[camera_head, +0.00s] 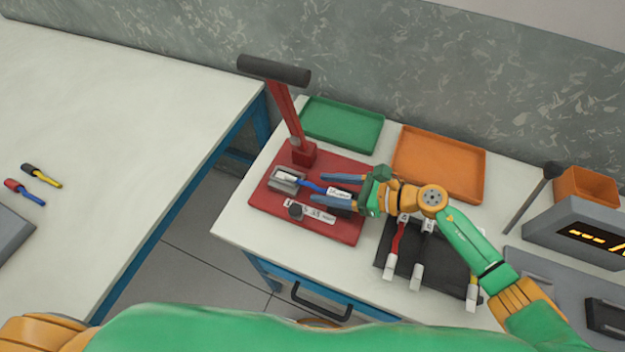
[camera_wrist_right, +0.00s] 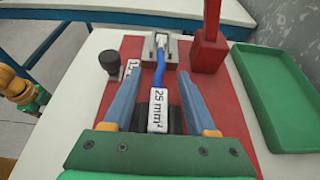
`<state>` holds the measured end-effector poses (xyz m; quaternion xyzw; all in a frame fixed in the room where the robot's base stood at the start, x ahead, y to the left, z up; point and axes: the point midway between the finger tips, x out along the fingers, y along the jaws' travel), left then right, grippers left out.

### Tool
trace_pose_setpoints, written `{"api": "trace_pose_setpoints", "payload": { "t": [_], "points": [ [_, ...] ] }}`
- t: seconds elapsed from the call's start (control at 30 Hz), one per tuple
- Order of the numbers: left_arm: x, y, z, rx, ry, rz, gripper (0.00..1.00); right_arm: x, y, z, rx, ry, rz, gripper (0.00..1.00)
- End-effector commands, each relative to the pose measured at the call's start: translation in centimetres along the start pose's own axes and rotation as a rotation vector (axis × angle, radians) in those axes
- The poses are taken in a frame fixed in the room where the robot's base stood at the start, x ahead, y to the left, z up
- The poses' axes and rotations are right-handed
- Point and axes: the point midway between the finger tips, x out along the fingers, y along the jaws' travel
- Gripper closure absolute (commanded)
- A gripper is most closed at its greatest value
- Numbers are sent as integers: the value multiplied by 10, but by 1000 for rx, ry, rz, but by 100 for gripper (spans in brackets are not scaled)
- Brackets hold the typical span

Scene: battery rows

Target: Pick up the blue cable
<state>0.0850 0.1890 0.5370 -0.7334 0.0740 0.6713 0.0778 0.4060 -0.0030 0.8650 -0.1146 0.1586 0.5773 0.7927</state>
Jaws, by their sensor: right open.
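The blue cable (camera_head: 312,187) lies on the red base of a press-like tool, one end in a grey metal block (camera_head: 287,179). In the right wrist view the blue cable (camera_wrist_right: 160,75) runs from the block toward me, with a white label (camera_wrist_right: 159,110) reading 25 mm². My right gripper (camera_head: 318,188) is open, its two blue-grey fingers on either side of the cable and label, with gaps to both. It also shows in the right wrist view (camera_wrist_right: 155,88).
The tool's red base (camera_head: 262,197) carries a tall lever (camera_head: 290,115) and a black knob (camera_head: 295,210). A green tray (camera_head: 342,125) and an orange tray (camera_head: 438,163) lie behind. A black mat (camera_head: 398,279) with other cables lies right. Screwdriver-like items (camera_head: 40,175) lie on the left table.

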Motion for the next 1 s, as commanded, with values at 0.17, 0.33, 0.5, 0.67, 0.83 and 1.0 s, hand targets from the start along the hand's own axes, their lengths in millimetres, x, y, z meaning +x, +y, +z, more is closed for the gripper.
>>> {"api": "trace_pose_setpoints", "payload": {
  "t": [0.17, 0.33, 0.5, 0.67, 0.83, 1.0],
  "points": [
    [0, 0, 0, 0, 0, 0, 34, 4, 0, -1, -1, 1, -1, 43],
    [0, 0, 0, 0, 1, 0, 34, 4, 0, -1, -1, 0, -1, 70],
    [0, 0, -1, 0, 2, 0, 34, 4, 0, -1, -1, 0, -1, 100],
    [0, 0, -1, 0, 3, 0, 34, 4, 0, -1, -1, 0, -1, 100],
    [0, 0, -2, 0, 3, 0, 34, 3, 0, 1, -2, 0, -1, 100],
    [0, 0, -2, 0, 4, 0, 34, -6, -1, 22, -9, -1, -2, 100]
  ]
}}
